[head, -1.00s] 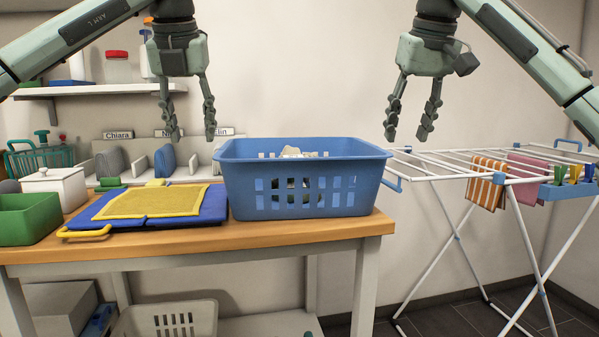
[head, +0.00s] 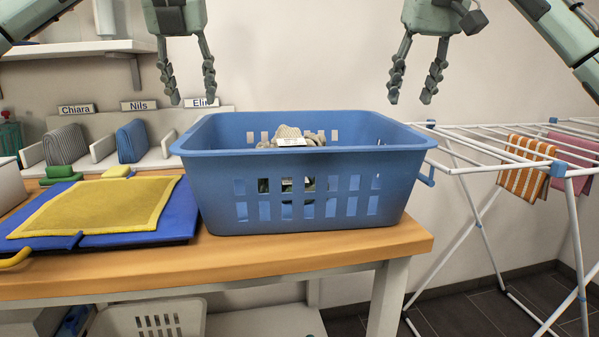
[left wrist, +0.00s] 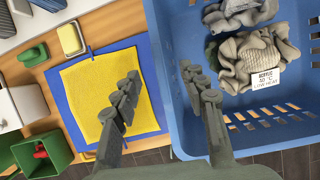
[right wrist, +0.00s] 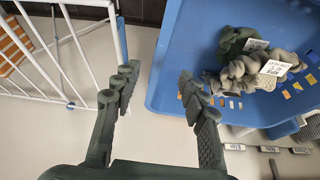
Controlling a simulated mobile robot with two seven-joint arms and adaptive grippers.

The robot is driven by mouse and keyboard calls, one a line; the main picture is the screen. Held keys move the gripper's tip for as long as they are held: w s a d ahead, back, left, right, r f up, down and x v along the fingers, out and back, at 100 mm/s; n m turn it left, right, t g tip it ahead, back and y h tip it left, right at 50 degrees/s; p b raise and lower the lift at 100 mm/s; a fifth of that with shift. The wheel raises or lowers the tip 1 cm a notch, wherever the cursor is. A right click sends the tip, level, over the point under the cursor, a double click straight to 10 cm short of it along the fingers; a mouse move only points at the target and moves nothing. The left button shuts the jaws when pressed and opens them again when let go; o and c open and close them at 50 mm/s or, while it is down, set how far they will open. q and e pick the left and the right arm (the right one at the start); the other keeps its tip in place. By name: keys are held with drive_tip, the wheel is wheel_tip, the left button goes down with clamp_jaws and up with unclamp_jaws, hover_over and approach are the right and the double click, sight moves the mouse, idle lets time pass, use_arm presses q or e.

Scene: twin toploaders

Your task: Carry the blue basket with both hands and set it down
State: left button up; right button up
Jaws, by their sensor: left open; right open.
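The blue basket (head: 300,165) stands upright on the right end of the wooden table, with pale knitted laundry (head: 290,138) inside. The laundry carries a white care label, readable in the left wrist view (left wrist: 265,78) as acrylic, low heat. My left gripper (head: 193,90) is open and empty above the basket's left end; in the left wrist view (left wrist: 165,95) its fingers lie either side of the basket's left rim. My right gripper (head: 412,90) is open and empty above the basket's right end; in the right wrist view (right wrist: 150,85) its fingers lie around the right rim's line.
A blue board with a yellow cloth (head: 100,205) lies left of the basket on the table (head: 300,255). A drying rack (head: 480,150) with an orange striped towel (head: 525,168) stands right. Named dividers (head: 140,106) stand behind. A pale basket (head: 155,318) sits below.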

sight(199, 124)
use_arm(q)
drive_tip(key=x, duration=0.8)
drive_tip(key=shift+r, duration=0.1)
use_arm(e)
drive_tip(key=x, duration=0.8)
use_arm(q)
clamp_jaws()
use_arm(e)
drive_tip(key=shift+r, duration=0.1)
clamp_jaws()
use_arm(q)
drive_tip(key=shift+r, duration=0.15)
use_arm(e)
drive_tip(key=shift+r, duration=0.1)
